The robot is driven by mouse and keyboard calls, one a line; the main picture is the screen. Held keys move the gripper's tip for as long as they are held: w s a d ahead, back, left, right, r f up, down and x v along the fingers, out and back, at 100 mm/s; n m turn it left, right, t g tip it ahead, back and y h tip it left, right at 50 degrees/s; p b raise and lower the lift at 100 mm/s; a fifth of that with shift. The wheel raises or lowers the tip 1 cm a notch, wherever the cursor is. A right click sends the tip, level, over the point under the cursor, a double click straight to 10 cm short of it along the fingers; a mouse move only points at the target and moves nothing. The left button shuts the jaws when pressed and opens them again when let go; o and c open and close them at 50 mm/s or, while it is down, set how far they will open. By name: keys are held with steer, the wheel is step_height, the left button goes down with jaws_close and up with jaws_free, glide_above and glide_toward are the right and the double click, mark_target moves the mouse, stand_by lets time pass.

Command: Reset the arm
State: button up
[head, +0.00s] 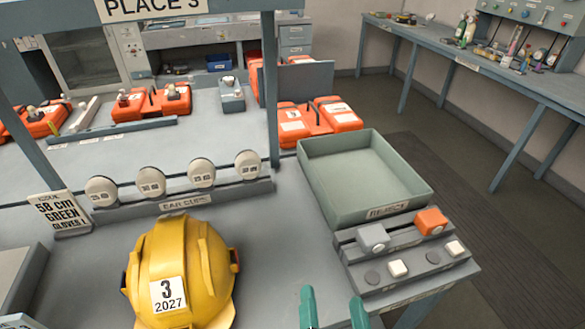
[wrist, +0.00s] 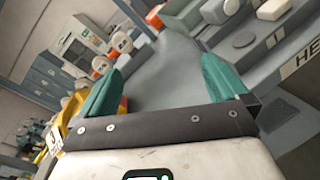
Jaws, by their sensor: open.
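My gripper (head: 333,308) shows at the bottom edge of the head view, right of the yellow helmet, with its two teal fingers apart. In the wrist view my gripper (wrist: 160,82) is open, with nothing between its fingers. The rest of my arm is out of the head view. The yellow helmet (head: 205,265), with a label reading 3 and 2027, sits on the bench to the left of my gripper. Part of the helmet (wrist: 75,105) shows behind the left finger in the wrist view.
A green-grey tray (head: 318,183) and a block with knobs and buttons (head: 350,250) stand at the right of the bench. A rail of ear cups (head: 150,187) runs behind the helmet. Orange packs (head: 150,103) lie farther back. Bare bench lies between helmet and tray.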

steer(key=s+d+f+m+g+h, duration=0.2)
steer(key=d+f+m+g+h, duration=0.2)
steer(key=d+m, duration=0.65)
steer(key=s+d+f+m+g+h, duration=0.2)
steer(key=d+f+m+g+h, duration=0.15)
steer(key=d+m, duration=0.65)
steer(key=s+f+m+g+y, duration=0.3)
steer(key=s+f+m+g, duration=0.1)
steer(key=s, duration=0.3)
steer(key=s+f+m+g+y, duration=0.3)
steer(key=s+f+m+g, duration=0.1)
steer(key=s+m+g, duration=0.1)
steer(key=shift+s+f+m, duration=0.2)
steer(key=shift+s+m, duration=0.45)
steer(key=shift+s, duration=0.3)
steer(key=shift+a, duration=0.1)
